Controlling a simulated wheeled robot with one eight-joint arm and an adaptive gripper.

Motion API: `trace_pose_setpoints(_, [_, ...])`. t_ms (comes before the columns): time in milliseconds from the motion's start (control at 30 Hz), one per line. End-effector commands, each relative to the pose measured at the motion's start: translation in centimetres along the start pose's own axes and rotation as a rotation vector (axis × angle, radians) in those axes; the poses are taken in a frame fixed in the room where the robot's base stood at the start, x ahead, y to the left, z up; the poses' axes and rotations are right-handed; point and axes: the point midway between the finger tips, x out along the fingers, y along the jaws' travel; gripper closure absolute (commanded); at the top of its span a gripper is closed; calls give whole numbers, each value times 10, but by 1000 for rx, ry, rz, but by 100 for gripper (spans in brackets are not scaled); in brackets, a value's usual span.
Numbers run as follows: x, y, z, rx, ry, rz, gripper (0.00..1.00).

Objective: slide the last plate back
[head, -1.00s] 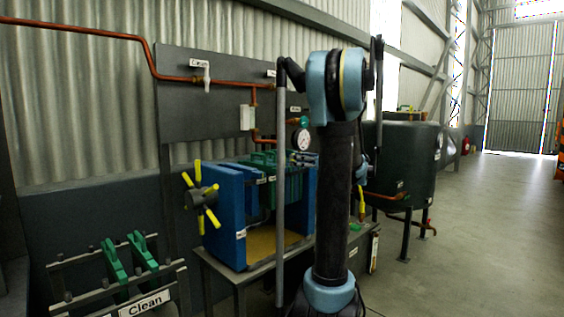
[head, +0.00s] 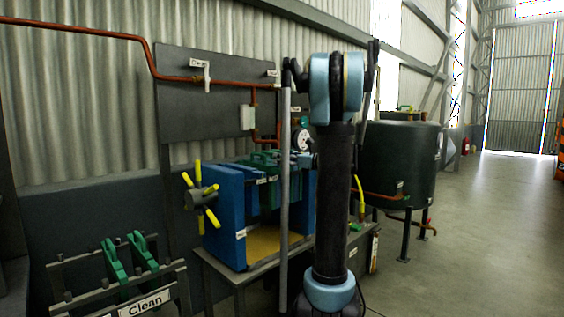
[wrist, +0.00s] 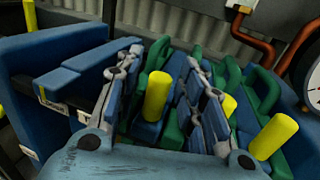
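The filter press (head: 226,215) has blue end blocks and a row of blue and green plates (head: 268,160) hanging between them. In the wrist view, blue plates (wrist: 172,68) and green plates (wrist: 262,92) have yellow cylindrical handles (wrist: 157,95) at their ends. My gripper (wrist: 166,62) is over the row with its two fingers spread apart. A blue plate, part of a green one and a yellow handle show between the fingers. I cannot tell whether a finger touches a plate. In the head view my gripper is mostly hidden behind my arm. Which plate is the last is not clear.
A rack labelled Clean (head: 145,303) holds green plates at the lower left. A yellow-spoked handwheel (head: 202,198) sticks out from the press's left block. Copper pipes and a gauge (head: 302,140) are behind the press. A dark tank (head: 405,165) stands right.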

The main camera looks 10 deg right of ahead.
Motion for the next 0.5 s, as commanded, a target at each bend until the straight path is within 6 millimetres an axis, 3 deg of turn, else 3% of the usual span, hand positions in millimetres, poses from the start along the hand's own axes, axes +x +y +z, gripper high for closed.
trace_pose_setpoints(33, [0, 0, 0, 0, 0, 0, 79])
trace_pose_setpoints(133, [0, 0, 0, 0, 0, 0, 100])
trace_pose_setpoints(367, [0, 1, 0, 0, 0, 0, 100])
trace_pose_setpoints(500, [3, 12, 0, 0, 0, 2, 100])
